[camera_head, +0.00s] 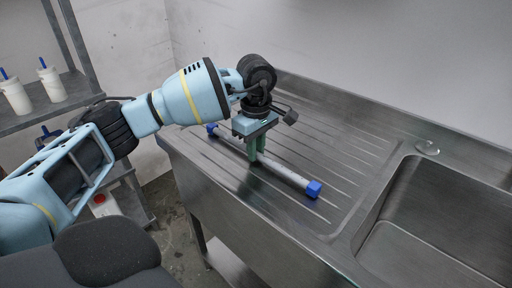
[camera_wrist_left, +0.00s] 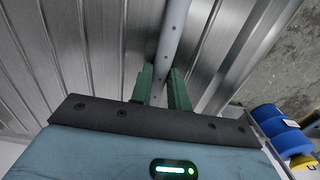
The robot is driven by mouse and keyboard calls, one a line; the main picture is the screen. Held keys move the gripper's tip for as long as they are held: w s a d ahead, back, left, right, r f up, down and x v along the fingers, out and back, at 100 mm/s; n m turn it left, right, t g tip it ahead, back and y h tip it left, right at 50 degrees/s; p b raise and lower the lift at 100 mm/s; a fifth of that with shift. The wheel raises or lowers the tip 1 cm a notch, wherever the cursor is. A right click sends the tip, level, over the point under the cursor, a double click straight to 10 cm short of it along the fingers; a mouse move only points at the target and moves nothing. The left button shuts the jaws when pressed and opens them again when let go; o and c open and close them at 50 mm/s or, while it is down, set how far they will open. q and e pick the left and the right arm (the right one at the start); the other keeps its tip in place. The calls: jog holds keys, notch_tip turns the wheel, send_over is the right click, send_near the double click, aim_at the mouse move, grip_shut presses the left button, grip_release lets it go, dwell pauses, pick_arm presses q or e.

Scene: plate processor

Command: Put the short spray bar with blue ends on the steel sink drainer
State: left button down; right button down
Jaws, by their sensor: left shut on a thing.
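The short spray bar (camera_head: 287,174) is a grey tube with blue ends, and it lies along the ridged steel drainer (camera_head: 340,148) in the head view. One blue end (camera_head: 314,189) is at the right and the other (camera_head: 211,129) at the far left. My left gripper (camera_head: 256,158) points down with its green fingers on either side of the bar's middle, shut on it. In the left wrist view the bar (camera_wrist_left: 172,40) runs between the green fingers (camera_wrist_left: 163,92) over the ridges. Whether the bar touches the drainer is hard to tell. My right gripper is not seen.
The sink basin (camera_head: 440,225) opens to the right of the drainer, with a small clear round item (camera_head: 428,148) on its back rim. A rack shelf (camera_head: 45,105) with white bottles stands at the left. Walls close off the back.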

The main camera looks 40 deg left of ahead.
pick_arm(q)
jog(key=c, duration=1.3)
grip_release()
jog(key=shift+f, duration=0.1)
jog(key=shift+c, duration=0.2)
notch_tip(320, 180, up, 12)
